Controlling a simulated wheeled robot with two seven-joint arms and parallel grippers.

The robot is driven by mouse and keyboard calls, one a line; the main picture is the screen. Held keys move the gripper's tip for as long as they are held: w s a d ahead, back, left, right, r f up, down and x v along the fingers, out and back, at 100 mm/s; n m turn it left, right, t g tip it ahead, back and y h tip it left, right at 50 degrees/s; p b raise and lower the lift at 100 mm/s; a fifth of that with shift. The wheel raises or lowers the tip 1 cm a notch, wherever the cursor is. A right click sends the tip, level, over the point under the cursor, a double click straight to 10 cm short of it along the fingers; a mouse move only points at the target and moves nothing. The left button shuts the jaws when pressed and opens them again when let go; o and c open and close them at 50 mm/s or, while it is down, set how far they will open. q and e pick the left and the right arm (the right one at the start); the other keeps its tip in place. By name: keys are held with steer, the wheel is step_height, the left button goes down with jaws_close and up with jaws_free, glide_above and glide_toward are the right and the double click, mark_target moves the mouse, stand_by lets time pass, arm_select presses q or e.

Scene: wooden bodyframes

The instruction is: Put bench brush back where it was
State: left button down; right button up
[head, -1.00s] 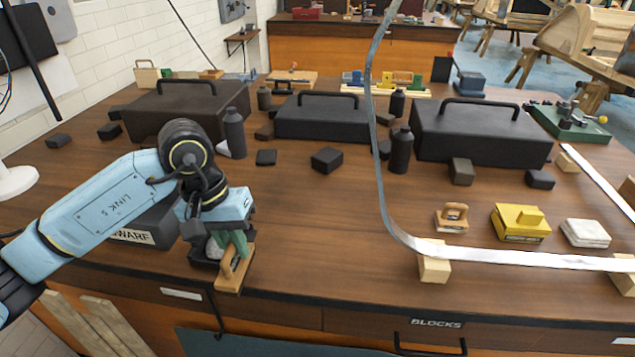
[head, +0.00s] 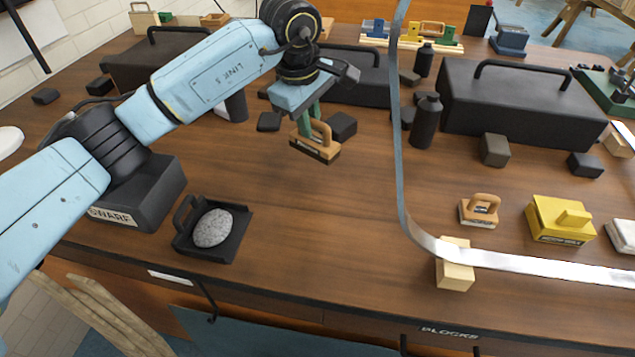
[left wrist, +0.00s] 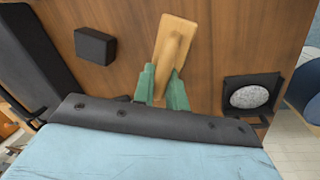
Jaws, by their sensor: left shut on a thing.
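The bench brush (head: 322,152) has a pale wooden body with a loop handle and a dark lower edge. My left gripper (head: 309,120) is shut on it, with its green fingers around the handle. It holds the brush over the table's middle, near a small black block; I cannot tell the exact height above the wood. In the left wrist view the brush (left wrist: 174,45) sticks out between the green fingertips (left wrist: 160,84). My right gripper is not in view.
A black dustpan (head: 240,222) holding a grey stone (head: 212,228) lies at the front left, beside the SWARF box (head: 150,200). A metal strip (head: 398,150) rises right of the brush. Black toolboxes (head: 520,110) stand behind. The front middle wood is clear.

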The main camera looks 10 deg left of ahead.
arm_select(q)
steer(key=shift+w+d+n, duration=0.2)
steer(key=shift+w+n, duration=0.05)
steer(key=shift+n, duration=0.05)
step_height(320, 180, down, 10)
steer(key=shift+w+r, duration=0.1)
steer(key=shift+r, duration=0.1)
steer(key=shift+f, duration=0.15)
steer(key=c, duration=1.4)
jaws_free()
steer(key=shift+c, duration=0.2)
steer(key=r, duration=0.4)
steer(key=s+r, duration=0.1)
steer(key=r, duration=0.3)
steer(key=s+a+r, duration=0.1)
steer(key=r, duration=0.3)
steer(key=shift+s, duration=0.15)
steer(key=shift+d, duration=0.1)
